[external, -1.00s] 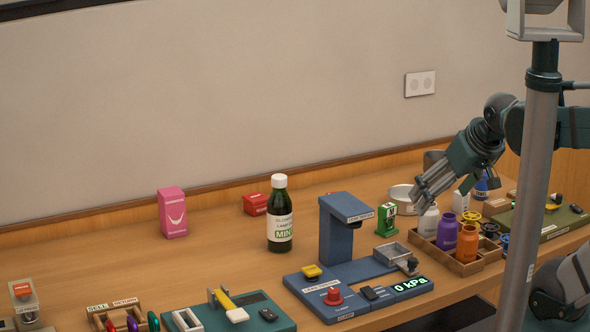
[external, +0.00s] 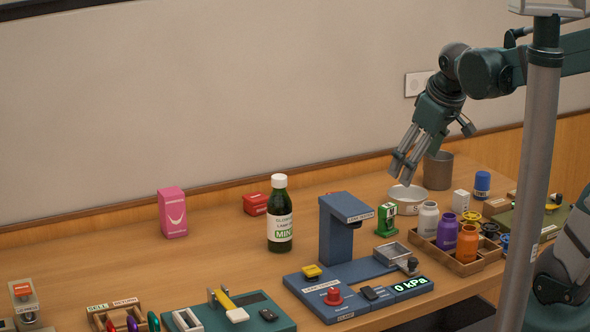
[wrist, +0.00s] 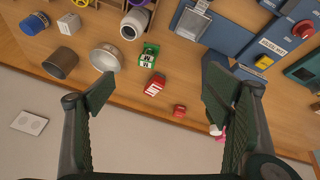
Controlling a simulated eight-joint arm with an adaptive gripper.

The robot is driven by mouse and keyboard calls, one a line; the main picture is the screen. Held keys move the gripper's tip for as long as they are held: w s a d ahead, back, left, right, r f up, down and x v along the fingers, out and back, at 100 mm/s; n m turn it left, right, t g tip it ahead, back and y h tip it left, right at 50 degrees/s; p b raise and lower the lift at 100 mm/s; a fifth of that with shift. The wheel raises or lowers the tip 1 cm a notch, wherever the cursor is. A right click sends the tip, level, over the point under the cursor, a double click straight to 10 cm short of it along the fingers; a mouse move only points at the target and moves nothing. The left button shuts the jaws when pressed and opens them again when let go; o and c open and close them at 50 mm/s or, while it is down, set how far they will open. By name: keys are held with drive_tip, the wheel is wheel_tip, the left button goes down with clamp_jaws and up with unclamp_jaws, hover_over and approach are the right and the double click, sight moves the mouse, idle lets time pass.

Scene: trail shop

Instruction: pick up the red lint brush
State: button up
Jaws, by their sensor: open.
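No red thing in view clearly shows a brush shape, so I cannot tell which is the lint brush. A red block with a white label (external: 255,204) sits on the table by the wall, left of the green bottle. Another red thing lies behind the blue tester, mostly hidden in the external view. The wrist view shows a larger red labelled block (wrist: 155,86) and a smaller red one (wrist: 180,111), both between my fingers in the picture. My gripper (external: 402,171) is open and empty, above the table at the back right, near the white dish.
A white dish (external: 407,194), grey cup (external: 438,171) and green device (external: 386,220) stand below and beside my gripper. The blue tester (external: 337,240), tall bottle (external: 280,225) and pink box (external: 172,213) stand left. A wooden bottle tray (external: 470,266) is at right. The wall is close behind.

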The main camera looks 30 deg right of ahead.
drive_tip(key=w+a+f+n+g+h+p, duration=0.15)
drive_tip(key=w+n+p, duration=0.25)
drive_tip(key=w, duration=0.7)
drive_tip(key=w+a+f+n+g+y+p, duration=0.1)
drive_tip(key=w+f+n+g+p, duration=0.2)
drive_tip(key=w, duration=0.8)
drive_tip(key=w+f+n+p, duration=0.1)
drive_tip(key=w+f, duration=0.1)
drive_tip(key=w+a+f+n+p, duration=0.1)
drive_tip(key=w+f, duration=0.1)
drive_tip(key=w+f+n+g+h+p, duration=0.1)
drive_tip(key=w+f+n, duration=0.1)
drive_tip(key=f, duration=0.1)
drive_tip(key=shift+w+a+f, duration=0.1)
drive_tip(key=shift+w+a, duration=0.05)
drive_tip(key=shift+w+f+n, duration=0.3)
drive_tip(key=shift+f, duration=0.35)
drive_tip(key=shift+f, duration=0.1)
drive_tip(key=shift+f, duration=1.15)
drive_tip(key=shift+f, duration=0.1)
drive_tip(key=shift+s+d+f, duration=0.1)
drive_tip(key=shift+d+f, duration=0.1)
drive_tip(key=shift+f, duration=1.05)
drive_tip(key=shift+s+d+f, duration=0.1)
drive_tip(key=shift+d+f, duration=0.05)
drive_tip(key=shift+f, duration=1.1)
